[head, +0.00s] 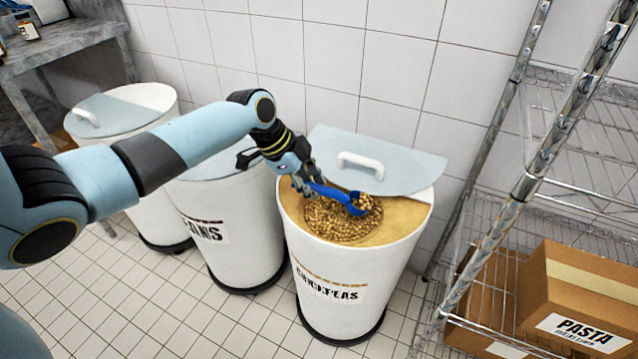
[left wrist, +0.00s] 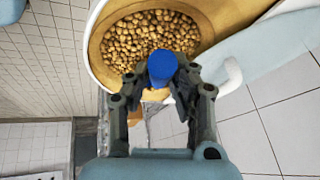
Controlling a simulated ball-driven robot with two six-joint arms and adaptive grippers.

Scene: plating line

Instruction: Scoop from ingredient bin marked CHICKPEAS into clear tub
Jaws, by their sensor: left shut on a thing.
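The white bin marked CHICKPEAS (head: 335,268) stands at the centre right in the head view, its front half uncovered. Chickpeas (head: 335,222) lie in a heap inside it; they also show in the left wrist view (left wrist: 140,35). My left gripper (head: 305,182) is shut on the handle of a blue scoop (head: 330,192), over the bin's open part. The scoop's bowl is at the chickpeas and has chickpeas in it. In the left wrist view the blue handle end (left wrist: 162,68) is between the fingers. The clear tub and my right gripper are not in view.
A grey-blue lid (head: 400,163) with a white handle covers the bin's back half. Other white bins (head: 225,235) stand to the left. A wire shelf (head: 560,190) with cardboard boxes, one marked PASTA (head: 585,290), stands at the right. A tiled wall is close behind.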

